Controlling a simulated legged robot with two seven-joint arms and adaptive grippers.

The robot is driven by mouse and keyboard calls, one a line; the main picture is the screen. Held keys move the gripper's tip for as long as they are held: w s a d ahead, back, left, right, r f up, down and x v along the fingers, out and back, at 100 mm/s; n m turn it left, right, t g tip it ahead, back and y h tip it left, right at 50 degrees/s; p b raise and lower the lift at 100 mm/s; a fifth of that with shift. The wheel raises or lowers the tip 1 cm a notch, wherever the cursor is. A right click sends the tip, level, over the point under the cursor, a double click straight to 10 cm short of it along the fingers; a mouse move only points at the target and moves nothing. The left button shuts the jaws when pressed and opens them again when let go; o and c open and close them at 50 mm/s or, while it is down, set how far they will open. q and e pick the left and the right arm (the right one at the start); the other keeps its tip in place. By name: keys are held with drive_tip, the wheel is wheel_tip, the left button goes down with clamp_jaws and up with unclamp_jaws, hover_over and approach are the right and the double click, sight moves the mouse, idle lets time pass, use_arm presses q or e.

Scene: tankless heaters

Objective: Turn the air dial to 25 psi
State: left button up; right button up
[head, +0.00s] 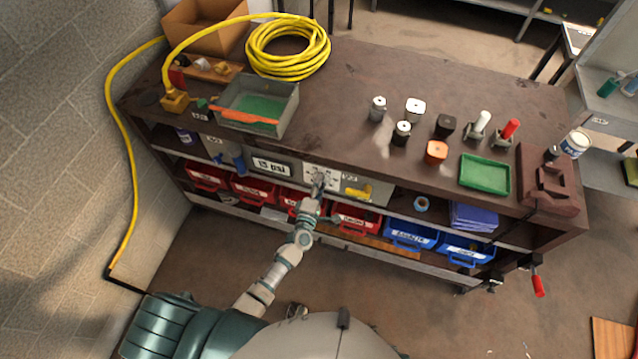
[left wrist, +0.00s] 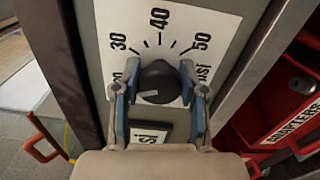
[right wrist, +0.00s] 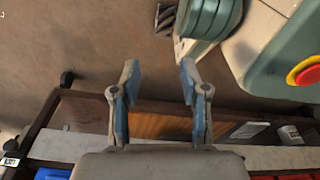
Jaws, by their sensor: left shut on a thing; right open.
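The air dial (left wrist: 158,86) is a round black knob on a white scale plate (left wrist: 183,28) marked 30, 40 and 50 psi; other marks are partly hidden by my fingers. A small white line on the knob points to the left and slightly down. My left gripper (left wrist: 160,80) is shut on the knob, one blue-padded finger on each side. In the head view, my left gripper (head: 318,186) is at the white dial plate (head: 322,174) on the bench front. My right gripper (right wrist: 160,72) is open and empty, above the floor and a bench edge.
A second panel (head: 272,166) is left of the dial plate. Red bins (head: 254,190) and blue bins (head: 411,234) sit on the shelf below. A grey tray (head: 255,104), a yellow hose coil (head: 288,66) and a green tray (head: 485,174) are on the bench top.

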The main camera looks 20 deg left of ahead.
use_arm(q)
drive_tip(key=shift+s+d+f+m+p, duration=0.15)
drive_tip(key=shift+m+p, duration=0.15)
drive_tip(key=shift+m, duration=0.55)
drive_tip(key=shift+f+m+p, duration=0.15)
drive_tip(key=shift+m+p, duration=0.1)
drive_tip(key=shift+m, duration=0.6)
drive_tip(key=shift+f, duration=0.1)
use_arm(e)
drive_tip(key=s, duration=0.1)
drive_tip(key=s+f, duration=0.1)
drive_tip(key=s, duration=0.1)
drive_tip(key=shift+s+d+f, duration=0.25)
drive_tip(key=shift+d, duration=0.1)
use_arm(q)
drive_tip(key=o, duration=0.9)
drive_tip(key=shift+f, duration=0.1)
drive_tip(key=shift+o, duration=1.2)
drive_tip(key=shift+r, duration=0.2)
use_arm(e)
drive_tip(key=shift+d+f, duration=0.1)
use_arm(q)
drive_tip(key=shift+s, duration=0.15)
drive_tip(key=s, duration=1.1)
drive_tip(key=shift+s, duration=0.3)
